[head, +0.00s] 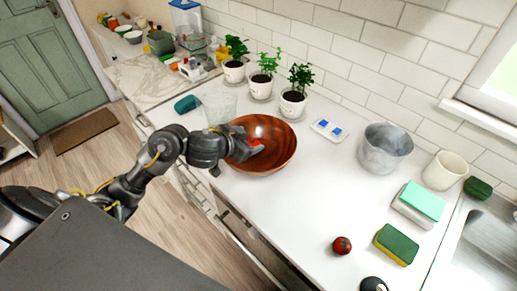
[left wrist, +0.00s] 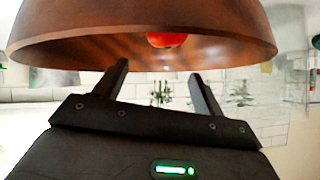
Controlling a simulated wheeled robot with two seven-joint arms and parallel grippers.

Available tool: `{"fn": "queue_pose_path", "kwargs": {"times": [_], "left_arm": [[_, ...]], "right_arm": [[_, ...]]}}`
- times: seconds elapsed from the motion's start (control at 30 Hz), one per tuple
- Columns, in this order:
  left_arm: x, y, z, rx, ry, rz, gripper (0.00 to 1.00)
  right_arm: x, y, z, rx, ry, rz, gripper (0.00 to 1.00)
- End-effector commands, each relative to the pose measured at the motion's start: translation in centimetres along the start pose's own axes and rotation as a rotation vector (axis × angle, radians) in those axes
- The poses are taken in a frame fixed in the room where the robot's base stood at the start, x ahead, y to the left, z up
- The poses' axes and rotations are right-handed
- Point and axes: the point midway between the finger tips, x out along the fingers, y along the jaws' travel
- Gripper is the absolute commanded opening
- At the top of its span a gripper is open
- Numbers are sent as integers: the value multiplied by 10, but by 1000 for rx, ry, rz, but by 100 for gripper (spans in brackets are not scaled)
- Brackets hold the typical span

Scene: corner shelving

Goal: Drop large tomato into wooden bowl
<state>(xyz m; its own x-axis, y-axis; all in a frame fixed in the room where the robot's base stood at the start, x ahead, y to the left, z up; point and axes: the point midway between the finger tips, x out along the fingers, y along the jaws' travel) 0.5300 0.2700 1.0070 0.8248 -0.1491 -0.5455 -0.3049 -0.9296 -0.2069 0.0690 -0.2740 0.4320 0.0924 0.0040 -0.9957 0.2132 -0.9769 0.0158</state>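A wooden bowl (head: 280,148), reddish brown and glossy, stands on the white counter. A bright red tomato (head: 256,143) lies inside it, partly hidden by my left gripper in the head view. The left wrist view shows the bowl (left wrist: 80,42) upside down across the top, with the red tomato (left wrist: 166,40) inside. My left gripper (head: 252,149) reaches over the bowl's left rim. Its two fingers (left wrist: 158,82) are spread apart with nothing between them. A smaller-looking dark red round item (head: 341,245) lies on the counter. My right gripper is not in view.
A clear glass container (head: 218,106) stands left of the bowl, and potted plants (head: 292,103) stand behind it. A grey metal pot (head: 385,149), a cream cup (head: 444,171) and a sponge (head: 397,245) are to the right.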

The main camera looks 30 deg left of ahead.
Motion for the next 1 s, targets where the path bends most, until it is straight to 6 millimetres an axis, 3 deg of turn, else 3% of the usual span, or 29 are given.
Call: {"fn": "queue_pose_path", "kwargs": {"times": [0.37, 0.8, 1.0], "left_arm": [[-6, 0, -1, 1, -1, 0, 75], [-85, -1, -3, 3, -2, 1, 75], [-105, 0, -1, 1, -2, 0, 75]], "right_arm": [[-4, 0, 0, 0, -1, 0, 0], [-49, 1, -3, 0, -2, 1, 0], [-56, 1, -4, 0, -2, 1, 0]]}}
